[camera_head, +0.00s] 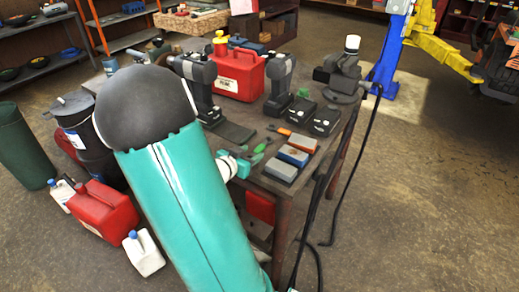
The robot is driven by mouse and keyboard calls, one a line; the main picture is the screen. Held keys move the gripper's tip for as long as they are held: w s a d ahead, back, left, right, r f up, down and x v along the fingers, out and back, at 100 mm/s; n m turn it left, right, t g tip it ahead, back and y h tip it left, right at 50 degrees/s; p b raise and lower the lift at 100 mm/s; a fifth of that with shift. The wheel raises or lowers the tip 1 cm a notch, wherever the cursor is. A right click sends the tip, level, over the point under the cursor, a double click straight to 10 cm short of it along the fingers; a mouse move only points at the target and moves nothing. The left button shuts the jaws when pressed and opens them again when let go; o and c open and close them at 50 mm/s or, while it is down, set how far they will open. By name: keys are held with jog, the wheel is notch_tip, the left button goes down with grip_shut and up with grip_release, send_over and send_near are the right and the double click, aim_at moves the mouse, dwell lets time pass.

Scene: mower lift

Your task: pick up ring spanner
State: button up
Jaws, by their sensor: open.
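I cannot make out a ring spanner for certain. Small hand tools (259,158) with green handles lie on the workbench (318,165), just right of my arm, too small to tell apart. My teal arm with its black joint fills the middle left and hides the near-left part of the bench. A small white and teal part of mine shows at the arm's right edge, beside these tools.
Sharpening blocks (291,156), battery packs (326,121), cordless drills (279,82), a red fuel can (238,74) and a vise (345,72) crowd the bench. Black cables (335,170) hang at its right end. Canisters (104,212) stand on the floor left.

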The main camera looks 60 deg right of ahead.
aim_at(260, 147)
jog(key=x, duration=0.3)
jog(key=shift+d, duration=0.2)
grip_shut()
jog(key=shift+r, duration=0.1)
jog(key=shift+r, duration=0.25)
jog(key=r, duration=0.3)
jog(key=shift+w+a+r, duration=0.1)
jog(key=shift+w+a, duration=0.1)
jog(key=shift+a, duration=0.1)
jog(key=w+a+r, duration=0.2)
jog(key=a+r, duration=0.2)
jog(key=a, duration=0.2)
jog(key=w+a+r, duration=0.2)
jog(key=a+r, duration=0.3)
jog(key=a, duration=0.1)
jog(key=shift+w+a, duration=0.25)
jog(key=shift+w, duration=0.05)
